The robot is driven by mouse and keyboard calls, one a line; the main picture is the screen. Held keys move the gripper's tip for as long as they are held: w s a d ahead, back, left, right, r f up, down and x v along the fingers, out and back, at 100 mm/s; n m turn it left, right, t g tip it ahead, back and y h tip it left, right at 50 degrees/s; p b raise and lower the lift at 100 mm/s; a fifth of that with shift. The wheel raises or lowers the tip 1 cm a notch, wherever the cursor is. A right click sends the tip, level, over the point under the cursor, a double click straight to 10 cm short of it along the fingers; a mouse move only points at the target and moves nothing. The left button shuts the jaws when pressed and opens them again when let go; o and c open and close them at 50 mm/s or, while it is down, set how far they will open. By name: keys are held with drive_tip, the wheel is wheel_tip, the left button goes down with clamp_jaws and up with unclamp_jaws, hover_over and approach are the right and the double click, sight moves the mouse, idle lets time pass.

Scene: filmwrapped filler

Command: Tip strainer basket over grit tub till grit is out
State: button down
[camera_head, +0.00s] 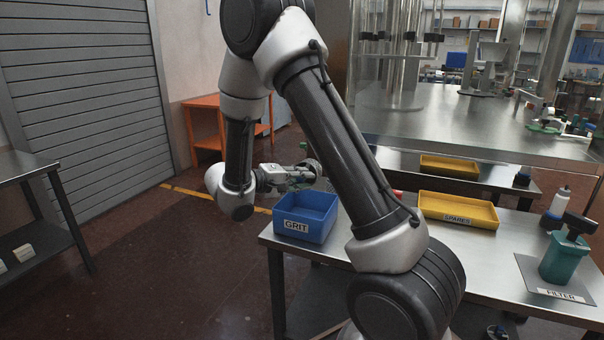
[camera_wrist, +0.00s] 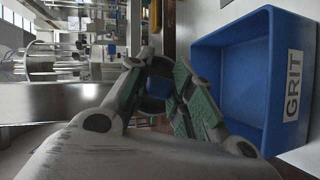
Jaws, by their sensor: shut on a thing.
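The blue grit tub (camera_head: 303,232), labelled GRIT, stands at the left end of the near steel table; its visible inside looks bare. In the wrist view the tub (camera_wrist: 225,85) appears turned sideways, right of my fingers. My gripper (camera_head: 304,174) is above the tub's back edge in the head view, shut on a small dark round thing, seemingly the strainer basket (camera_head: 314,167). In the wrist view the basket (camera_wrist: 160,66) shows dark between the green-padded fingers of my gripper (camera_wrist: 160,88). The basket's mouth, exact tilt and any grit inside cannot be made out.
A yellow SPARES tray (camera_head: 458,210) stands mid-table. Another yellow tray (camera_head: 450,167) lies farther back. Floor left of the table is clear.

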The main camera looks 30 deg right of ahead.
drive_tip(key=shift+f+m+t+h, duration=0.3)
drive_tip(key=shift+f+m+h, duration=0.3)
drive_tip(key=shift+h, duration=0.6)
drive_tip(key=f+m+h, duration=0.1)
drive_tip(key=m+h, duration=0.1)
drive_tip(key=h, duration=0.1)
drive_tip(key=shift+w+d+f, duration=0.1)
drive_tip(key=shift+d+f, duration=0.05)
drive_tip(key=shift+f, duration=0.2)
drive_tip(key=shift+r, duration=0.1)
drive_tip(key=shift+r, duration=0.5)
drive_tip(key=shift+f, duration=0.6)
drive_tip(key=shift+r, duration=0.6)
